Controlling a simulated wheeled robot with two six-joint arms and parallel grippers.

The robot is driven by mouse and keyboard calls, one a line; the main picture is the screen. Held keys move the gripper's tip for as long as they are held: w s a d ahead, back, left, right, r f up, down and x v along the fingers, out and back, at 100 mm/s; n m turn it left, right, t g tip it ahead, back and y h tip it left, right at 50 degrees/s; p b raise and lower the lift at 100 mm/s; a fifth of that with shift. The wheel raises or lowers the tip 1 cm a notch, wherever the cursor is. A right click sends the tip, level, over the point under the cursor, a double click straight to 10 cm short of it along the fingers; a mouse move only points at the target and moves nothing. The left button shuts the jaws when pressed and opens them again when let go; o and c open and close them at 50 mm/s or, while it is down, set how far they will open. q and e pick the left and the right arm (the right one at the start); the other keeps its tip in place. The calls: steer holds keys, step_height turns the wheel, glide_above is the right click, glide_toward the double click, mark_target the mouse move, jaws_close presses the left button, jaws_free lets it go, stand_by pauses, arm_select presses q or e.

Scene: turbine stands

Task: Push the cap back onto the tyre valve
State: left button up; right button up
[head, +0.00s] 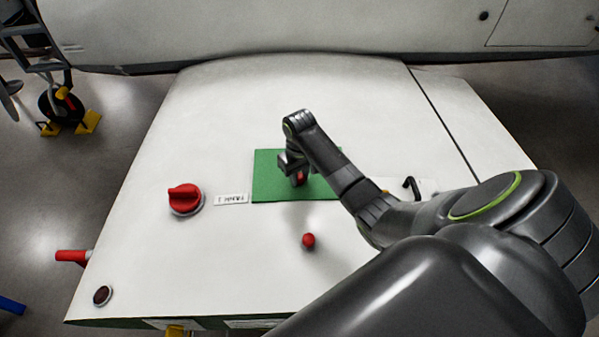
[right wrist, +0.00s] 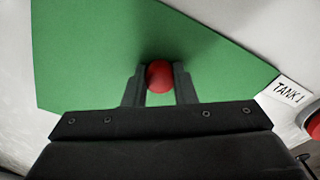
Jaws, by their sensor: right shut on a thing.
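My right gripper (head: 297,172) is over the green mat (head: 268,185), its fingers shut on a small red rounded piece (head: 301,177), seemingly the cap. In the right wrist view this red piece (right wrist: 159,77) sits between the two fingertips, with the green mat (right wrist: 90,60) behind it. Whether it touches the mat I cannot tell. A tyre (head: 61,104) stands on the floor at the upper left of the head view. I cannot make out a valve on it. My left gripper is not in view.
A loose-looking red knob (head: 308,241) is on the white panel (head: 240,275) nearer me. A large red rotary knob (head: 185,198) and a white label (head: 231,199) are left of the mat. A black hooked handle (head: 412,187) is at right. The panel's front left is mostly clear.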

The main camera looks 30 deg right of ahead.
mark_target(299, 176)
jaws_close()
steer(key=shift+r, duration=4.05)
